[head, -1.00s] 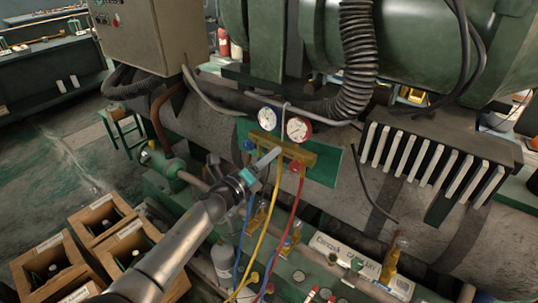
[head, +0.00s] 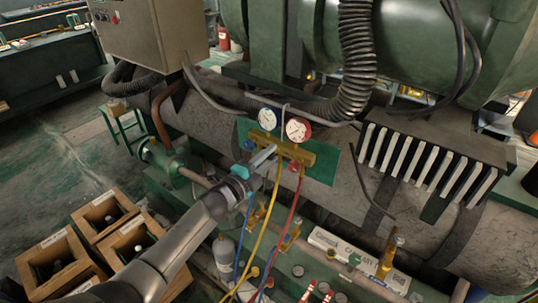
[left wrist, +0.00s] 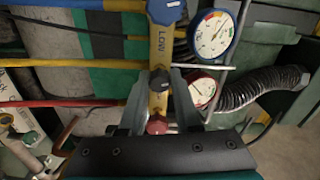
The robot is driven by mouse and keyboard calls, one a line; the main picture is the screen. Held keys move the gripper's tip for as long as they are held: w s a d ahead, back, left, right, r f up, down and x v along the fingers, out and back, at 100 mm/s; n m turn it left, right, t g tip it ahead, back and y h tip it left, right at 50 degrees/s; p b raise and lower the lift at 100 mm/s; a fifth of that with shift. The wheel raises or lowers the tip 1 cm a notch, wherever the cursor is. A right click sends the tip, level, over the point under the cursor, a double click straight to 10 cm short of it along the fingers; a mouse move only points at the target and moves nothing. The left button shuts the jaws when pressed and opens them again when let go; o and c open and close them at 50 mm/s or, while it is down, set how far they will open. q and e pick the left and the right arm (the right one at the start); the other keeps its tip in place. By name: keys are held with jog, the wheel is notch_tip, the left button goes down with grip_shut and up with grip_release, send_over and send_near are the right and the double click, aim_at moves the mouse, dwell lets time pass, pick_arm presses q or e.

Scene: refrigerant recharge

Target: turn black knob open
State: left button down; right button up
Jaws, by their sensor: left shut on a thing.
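The brass gauge manifold (head: 296,151) hangs on a green panel, with a blue-rimmed and a red-rimmed gauge above it. My left gripper (head: 270,153) is at the manifold's front. In the head view the fingers hide the knob. My right gripper is not in view.
Blue, yellow (head: 267,215) and red (head: 290,220) hoses hang below the manifold, close to my gripper. A ribbed black duct (head: 357,60) runs above it. Wooden crates (head: 55,258) with bottles stand at lower left. A grey cylinder (head: 224,258) stands below.

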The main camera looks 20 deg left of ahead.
pick_arm(q)
jog(key=shift+n, duration=0.3)
dwell(0.4)
jog(key=c, duration=0.6)
grip_release()
jog(key=v, duration=1.5)
jog(key=shift+p, duration=0.45)
jog(key=shift+s+a, duration=0.1)
